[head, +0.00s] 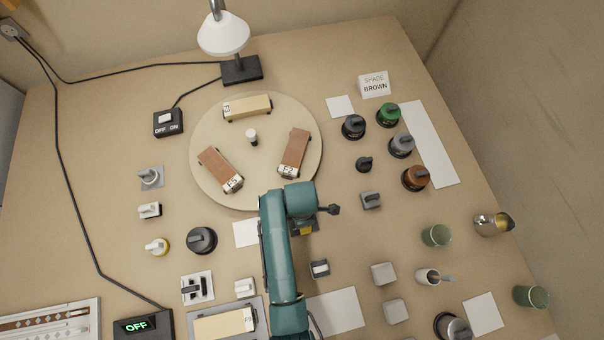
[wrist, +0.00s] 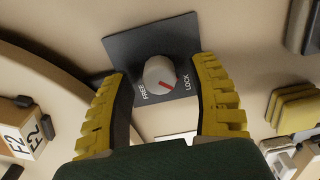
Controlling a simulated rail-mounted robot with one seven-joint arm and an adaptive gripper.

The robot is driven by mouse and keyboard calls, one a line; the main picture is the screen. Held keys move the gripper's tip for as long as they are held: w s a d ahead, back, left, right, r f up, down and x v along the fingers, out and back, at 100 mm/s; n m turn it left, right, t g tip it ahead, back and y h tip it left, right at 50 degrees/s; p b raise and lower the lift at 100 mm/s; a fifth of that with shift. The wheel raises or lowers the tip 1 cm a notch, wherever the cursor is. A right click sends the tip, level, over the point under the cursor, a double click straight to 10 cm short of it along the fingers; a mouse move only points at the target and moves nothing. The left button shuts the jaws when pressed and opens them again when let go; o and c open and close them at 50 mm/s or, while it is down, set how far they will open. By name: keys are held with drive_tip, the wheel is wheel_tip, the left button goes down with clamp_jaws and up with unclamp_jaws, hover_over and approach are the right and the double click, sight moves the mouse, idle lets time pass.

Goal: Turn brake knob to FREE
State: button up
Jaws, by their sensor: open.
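The brake knob (wrist: 161,72) is a round, light grey knob on a dark plate (wrist: 127,47) in the wrist view. FREE is printed at its lower left and LOCK at its lower right. Its red mark points to the lower right, toward LOCK. My gripper (wrist: 160,88) is open, with one yellow-backed finger on each side of the knob. I cannot tell whether either finger touches it. In the head view my gripper (head: 303,228) is below the turntable's right edge, mostly under my teal arm, and I cannot make out the knob there.
The round turntable (head: 255,177) carries several wagons close to my gripper. Grey blocks (head: 384,273) and several dark-based knobs (head: 353,126) stand to the right.

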drive_tip(key=shift+f, duration=0.15)
clamp_jaws()
drive_tip(key=shift+m+p, duration=0.3)
drive_tip(key=shift+p, duration=0.1)
drive_tip(key=m+p, duration=0.2)
drive_tip(key=shift+r+m+p, duration=0.2)
drive_tip(key=shift+m+p, duration=0.1)
drive_tip(key=shift+p, duration=0.05)
drive_tip(key=m+p, duration=0.3)
drive_tip(key=m, duration=0.2)
drive_tip(key=shift+f, duration=0.1)
drive_tip(key=m+p, duration=0.1)
drive_tip(key=m, duration=0.4)
drive_tip(key=shift+f+p, duration=0.1)
drive_tip(key=shift+p, duration=0.2)
drive_tip(key=m+p, duration=0.1)
drive_tip(key=m, duration=0.3)
drive_tip(key=shift+m, duration=0.3)
drive_tip(key=shift+f, duration=0.1)
